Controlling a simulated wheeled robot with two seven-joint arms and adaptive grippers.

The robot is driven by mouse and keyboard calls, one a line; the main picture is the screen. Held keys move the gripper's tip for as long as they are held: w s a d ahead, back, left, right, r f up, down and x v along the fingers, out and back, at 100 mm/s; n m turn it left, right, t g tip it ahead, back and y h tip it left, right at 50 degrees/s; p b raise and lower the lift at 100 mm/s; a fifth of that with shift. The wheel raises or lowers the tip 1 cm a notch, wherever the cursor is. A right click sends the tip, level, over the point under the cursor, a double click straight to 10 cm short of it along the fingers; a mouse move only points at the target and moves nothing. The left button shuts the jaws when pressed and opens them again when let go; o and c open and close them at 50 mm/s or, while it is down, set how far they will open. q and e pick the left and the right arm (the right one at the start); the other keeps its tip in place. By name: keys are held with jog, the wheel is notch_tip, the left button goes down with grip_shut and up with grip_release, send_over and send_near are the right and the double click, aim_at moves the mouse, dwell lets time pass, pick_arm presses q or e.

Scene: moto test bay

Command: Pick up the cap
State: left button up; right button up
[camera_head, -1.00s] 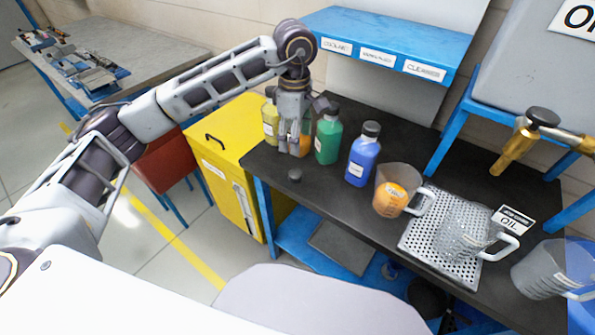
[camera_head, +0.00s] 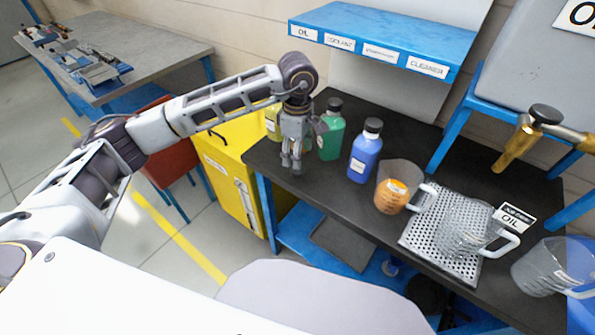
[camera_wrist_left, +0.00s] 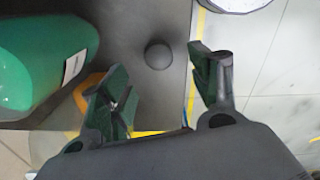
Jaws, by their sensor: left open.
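The cap (camera_wrist_left: 158,56) is a small dark round piece on the black bench top, seen in the left wrist view near the bench edge. In the head view it is hidden behind my left gripper (camera_head: 291,164). This gripper is open and empty, pointing down over the front left of the bench. In the wrist view its fingers (camera_wrist_left: 160,72) stand apart, one on each side of the cap in the picture. I cannot tell how high the fingertips are above it. My right gripper is not in view.
Yellow (camera_head: 273,121), green (camera_head: 330,132) and blue (camera_head: 364,152) bottles stand behind and right of the gripper. An orange item (camera_wrist_left: 86,94) shows beside the left finger. A jug with orange contents (camera_head: 392,190) and a perforated tray (camera_head: 418,234) are further right on the bench (camera_head: 340,205).

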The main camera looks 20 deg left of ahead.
aim_at(297, 171)
pick_arm(q)
jog(key=shift+f, duration=0.8)
jog(key=shift+w+f, duration=0.1)
jog(key=shift+f, duration=2.55)
jog(key=c, duration=0.8)
